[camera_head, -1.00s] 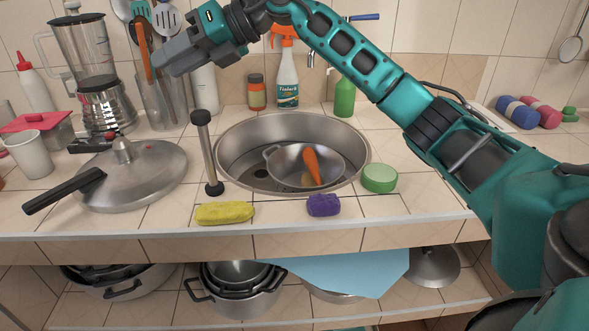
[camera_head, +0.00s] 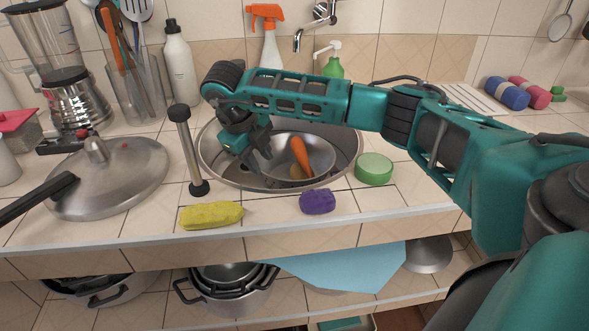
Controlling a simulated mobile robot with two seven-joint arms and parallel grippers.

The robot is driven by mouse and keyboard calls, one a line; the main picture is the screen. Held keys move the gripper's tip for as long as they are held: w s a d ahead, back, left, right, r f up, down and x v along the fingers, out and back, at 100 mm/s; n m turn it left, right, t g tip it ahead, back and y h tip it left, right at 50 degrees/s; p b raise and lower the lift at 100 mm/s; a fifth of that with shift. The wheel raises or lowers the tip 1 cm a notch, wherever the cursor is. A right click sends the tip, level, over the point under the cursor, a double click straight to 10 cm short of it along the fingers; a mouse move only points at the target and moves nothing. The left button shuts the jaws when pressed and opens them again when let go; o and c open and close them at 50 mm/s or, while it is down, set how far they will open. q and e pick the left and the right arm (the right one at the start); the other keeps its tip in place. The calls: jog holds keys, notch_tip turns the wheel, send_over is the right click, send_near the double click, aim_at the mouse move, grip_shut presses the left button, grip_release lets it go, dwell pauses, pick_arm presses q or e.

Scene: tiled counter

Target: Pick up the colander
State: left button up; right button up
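A metal colander (camera_head: 318,152) sits in the sink, with an orange carrot-like thing (camera_head: 301,157) inside it. My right gripper (camera_head: 262,163) reaches down into the sink at the colander's left rim. Its two dark fingers look apart, beside or around the colander's left handle. The handle is mostly hidden by the fingers, and I cannot tell whether they touch it. My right forearm covers the back of the sink. My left gripper is not in view.
The round sink (camera_head: 208,155) is set in the tiled counter.

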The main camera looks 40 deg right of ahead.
aim_at(269, 175)
jog(key=x, duration=0.7)
jog(key=shift+d+f, duration=0.1)
jog(key=shift+d, duration=0.05)
jog(key=shift+c, duration=0.3)
grip_shut()
